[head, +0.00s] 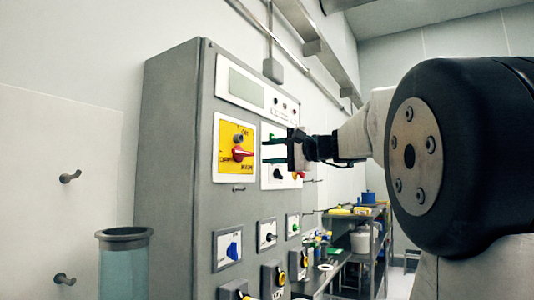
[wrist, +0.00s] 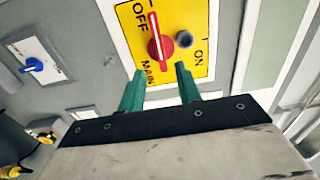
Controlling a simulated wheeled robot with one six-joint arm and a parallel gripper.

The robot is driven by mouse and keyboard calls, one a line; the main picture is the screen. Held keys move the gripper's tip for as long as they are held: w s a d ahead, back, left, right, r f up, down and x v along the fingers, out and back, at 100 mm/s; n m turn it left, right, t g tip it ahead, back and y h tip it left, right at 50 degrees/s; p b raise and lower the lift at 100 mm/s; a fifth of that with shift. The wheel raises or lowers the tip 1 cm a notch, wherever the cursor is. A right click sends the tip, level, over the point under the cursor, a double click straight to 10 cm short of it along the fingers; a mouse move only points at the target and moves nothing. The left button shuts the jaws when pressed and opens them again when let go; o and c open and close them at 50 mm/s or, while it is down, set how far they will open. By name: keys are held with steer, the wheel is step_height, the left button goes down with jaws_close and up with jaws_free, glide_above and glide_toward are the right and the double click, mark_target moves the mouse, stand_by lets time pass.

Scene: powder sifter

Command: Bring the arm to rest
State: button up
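My gripper (head: 264,150) is in front of the grey control cabinet (head: 168,150). Its two green fingers are apart with nothing between them; they also show in the wrist view (wrist: 160,73). A yellow switch plate (head: 228,134) on the cabinet carries a red rotary knob (head: 241,153). In the wrist view the knob (wrist: 160,45) lies just beyond the fingertips, apart from them. Its white line runs roughly up and down there, with its upper end beside the word OFF. A small round grey part (wrist: 184,39) is beside it.
More switches, including a blue one (head: 232,250), are lower on the cabinet. A clear cylinder with a grey rim (head: 124,234) stands at the lower left. Wall hooks (head: 70,176) stick out at left. A shelf cart (head: 372,232) with containers is at the back right.

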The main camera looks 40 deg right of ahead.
stand_by(0.4)
steer(key=s+a+f+n+g+h, duration=0.1)
steer(key=s+a+f+g, duration=0.2)
steer(key=f, duration=0.5)
steer(key=s+a+f+n+g, duration=0.2)
steer(key=a+f+g, duration=0.15)
steer(key=f, duration=0.55)
steer(key=s+a+f+n+g+h, duration=0.1)
steer(key=s+a+f+g, duration=0.25)
steer(key=f, duration=0.45)
steer(key=s+a+f+n+g+h, duration=0.2)
steer(key=s+a+f+n, duration=0.3)
steer(key=s+f, duration=0.3)
steer(key=s+a+f+n+g+h, duration=0.2)
steer(key=s+a+f, duration=0.4)
steer(key=s+f, duration=0.3)
steer(key=shift+s+a+n+g, duration=0.2)
steer(key=shift+s+n+g, duration=0.6)
steer(key=shift+s+n, duration=0.5)
